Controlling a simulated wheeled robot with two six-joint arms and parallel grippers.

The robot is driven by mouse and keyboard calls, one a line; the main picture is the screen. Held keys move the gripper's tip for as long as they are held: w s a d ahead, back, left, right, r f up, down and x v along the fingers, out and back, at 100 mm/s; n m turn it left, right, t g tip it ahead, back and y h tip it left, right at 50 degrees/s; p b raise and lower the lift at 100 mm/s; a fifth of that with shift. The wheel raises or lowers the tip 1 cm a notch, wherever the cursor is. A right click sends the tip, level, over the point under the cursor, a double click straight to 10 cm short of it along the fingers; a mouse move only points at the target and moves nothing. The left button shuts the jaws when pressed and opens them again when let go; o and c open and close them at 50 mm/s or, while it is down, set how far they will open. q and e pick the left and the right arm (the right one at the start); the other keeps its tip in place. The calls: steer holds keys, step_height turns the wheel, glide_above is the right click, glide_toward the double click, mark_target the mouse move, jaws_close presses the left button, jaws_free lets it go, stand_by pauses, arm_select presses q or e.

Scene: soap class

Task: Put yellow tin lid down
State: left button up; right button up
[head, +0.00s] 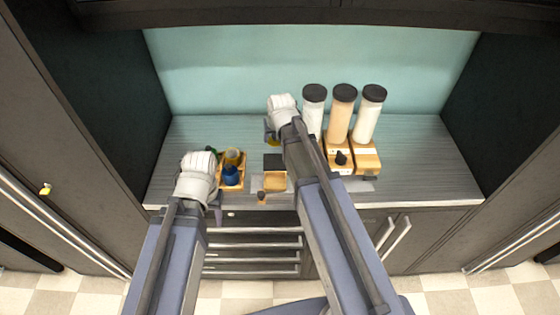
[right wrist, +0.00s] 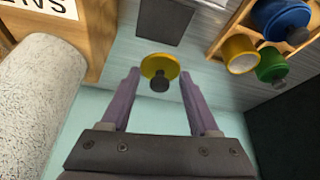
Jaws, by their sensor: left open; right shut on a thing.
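The yellow tin lid (right wrist: 152,66), a round disc with a dark knob, is between the fingertips of my right gripper (right wrist: 160,76) in the right wrist view. In the head view my right gripper (head: 272,137) is over the back of the counter, and the lid is mostly hidden. The yellow tin (right wrist: 241,54) stands uncovered in a wooden tray, and it also shows in the head view (head: 233,155). My left gripper (head: 217,207) is open and empty near the counter's front edge.
The wooden tray (right wrist: 214,50) also holds a blue tin (head: 231,175) and a green tin (right wrist: 271,66). A dark square (head: 273,162) and a small wooden dish (head: 274,182) lie in the middle. Tall dark-capped containers (head: 342,115) stand to the right. The counter's left part is clear.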

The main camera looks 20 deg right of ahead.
mark_target(275, 160)
steer(key=shift+f+b, duration=4.8)
steer(key=shift+f, duration=0.15)
steer(key=shift+f, duration=0.1)
steer(key=shift+f, duration=0.15)
steer(key=o, duration=1.3)
